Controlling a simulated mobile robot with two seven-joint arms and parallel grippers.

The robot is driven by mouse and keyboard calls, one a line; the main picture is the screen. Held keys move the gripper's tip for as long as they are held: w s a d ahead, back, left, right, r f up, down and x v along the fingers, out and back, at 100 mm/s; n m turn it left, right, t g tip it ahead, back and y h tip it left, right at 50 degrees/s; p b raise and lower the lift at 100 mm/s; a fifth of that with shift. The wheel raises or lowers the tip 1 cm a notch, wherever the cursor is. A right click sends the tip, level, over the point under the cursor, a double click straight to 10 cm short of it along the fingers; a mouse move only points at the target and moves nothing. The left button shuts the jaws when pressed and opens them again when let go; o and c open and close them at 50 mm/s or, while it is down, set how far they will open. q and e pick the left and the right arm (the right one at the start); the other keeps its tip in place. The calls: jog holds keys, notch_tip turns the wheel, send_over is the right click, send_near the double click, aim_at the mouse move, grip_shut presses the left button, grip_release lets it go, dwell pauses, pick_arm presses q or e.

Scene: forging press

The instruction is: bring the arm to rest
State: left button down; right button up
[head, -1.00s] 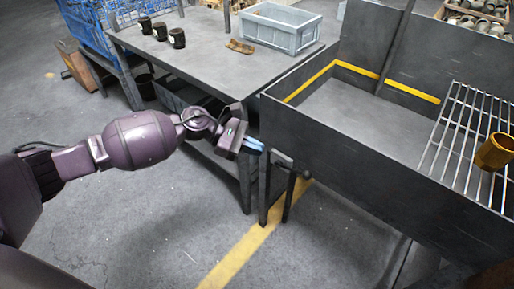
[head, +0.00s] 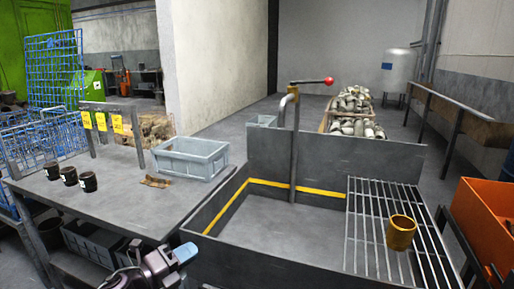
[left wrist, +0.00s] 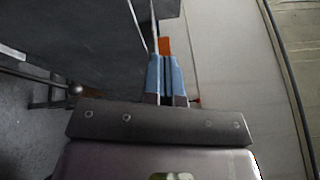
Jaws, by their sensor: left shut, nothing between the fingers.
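My left gripper (head: 186,252) shows at the bottom of the head view, in front of the metal trough's near left corner. Its blue fingers are together with nothing between them. In the left wrist view the blue fingers (left wrist: 165,76) are also closed and empty. The rest of the left arm is mostly below the head picture. My right gripper is not in view.
The grey trough (head: 270,236) has a wire rack (head: 372,225) with a brass cylinder (head: 401,232). A table (head: 120,195) at left holds several black cups and a grey bin (head: 190,160). An orange container (head: 485,215) stands at right.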

pick_arm(q)
jog(key=s+a+f+n+y+p, duration=0.2)
jog(key=s+a+f+n+y, duration=0.1)
jog(key=s+n, duration=0.6)
jog(key=s+a+f+n+g+y+p, duration=0.1)
jog(key=s+a+f+n+y, duration=0.3)
jog(key=s, duration=1.1)
jog(key=s+a+f+n+g+y+p, duration=0.1)
jog(key=s+a+f+n+y+p, duration=0.3)
jog(key=s+n, duration=0.8)
notch_tip(320, 180, down, 4)
jog(key=n+y, duration=0.2)
jog(key=n, duration=0.2)
jog(key=shift+f, duration=0.2)
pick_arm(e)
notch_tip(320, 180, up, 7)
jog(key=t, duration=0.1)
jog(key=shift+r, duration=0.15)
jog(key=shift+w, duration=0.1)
